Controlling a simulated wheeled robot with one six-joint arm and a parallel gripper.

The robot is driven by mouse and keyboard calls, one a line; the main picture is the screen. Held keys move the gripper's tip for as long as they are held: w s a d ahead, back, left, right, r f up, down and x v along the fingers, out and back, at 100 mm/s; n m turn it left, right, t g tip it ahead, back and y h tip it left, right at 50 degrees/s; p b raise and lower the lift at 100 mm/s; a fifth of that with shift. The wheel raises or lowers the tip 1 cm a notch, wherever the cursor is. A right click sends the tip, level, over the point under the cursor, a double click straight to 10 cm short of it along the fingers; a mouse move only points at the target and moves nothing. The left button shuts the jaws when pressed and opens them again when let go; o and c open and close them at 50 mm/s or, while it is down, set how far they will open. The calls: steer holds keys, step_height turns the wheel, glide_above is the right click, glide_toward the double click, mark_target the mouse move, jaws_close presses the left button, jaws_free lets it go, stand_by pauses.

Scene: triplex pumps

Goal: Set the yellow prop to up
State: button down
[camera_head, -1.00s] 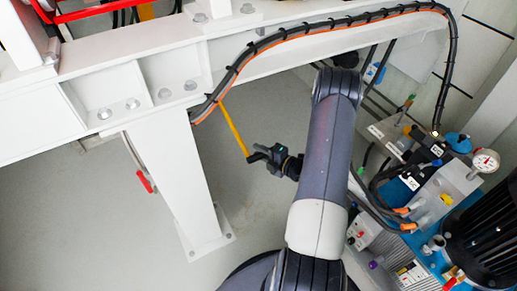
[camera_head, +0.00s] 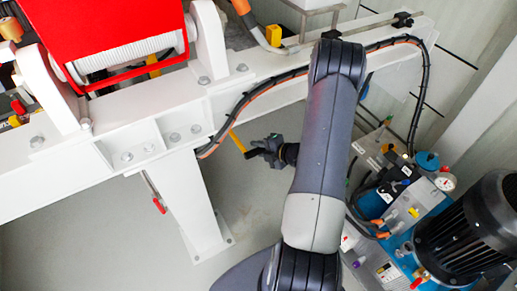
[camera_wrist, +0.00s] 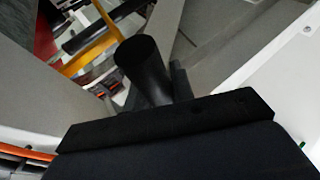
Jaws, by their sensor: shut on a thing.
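The yellow prop (camera_head: 237,141) is a thin yellow bar with a black end, seen below the white beam in the head view. Its upper end meets the beam's lower edge near the black and orange cables. My gripper (camera_head: 257,151) is shut on the black end of the prop. In the wrist view, the black cylindrical end (camera_wrist: 143,66) sits at my gripper, and a yellow bar (camera_wrist: 92,50) shows behind it. The exact contact of the fingers is dark and hard to see.
The white beam (camera_head: 70,190) and its leg (camera_head: 190,195) stand left of my gripper. A cable bundle (camera_head: 262,88) runs along the beam. At right are a blue-based hydraulic unit and black motor (camera_head: 470,235). Grey floor lies open below the gripper.

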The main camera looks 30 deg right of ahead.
steer(key=r, duration=0.1)
steer(key=r+p, duration=0.2)
steer(key=shift+w+r, duration=0.25)
steer(key=shift+w+d+r, duration=0.1)
steer(key=shift+r, duration=0.05)
steer(key=c, duration=1.2)
jaws_free()
steer(key=v, duration=1.1)
steer(key=shift+f, duration=0.2)
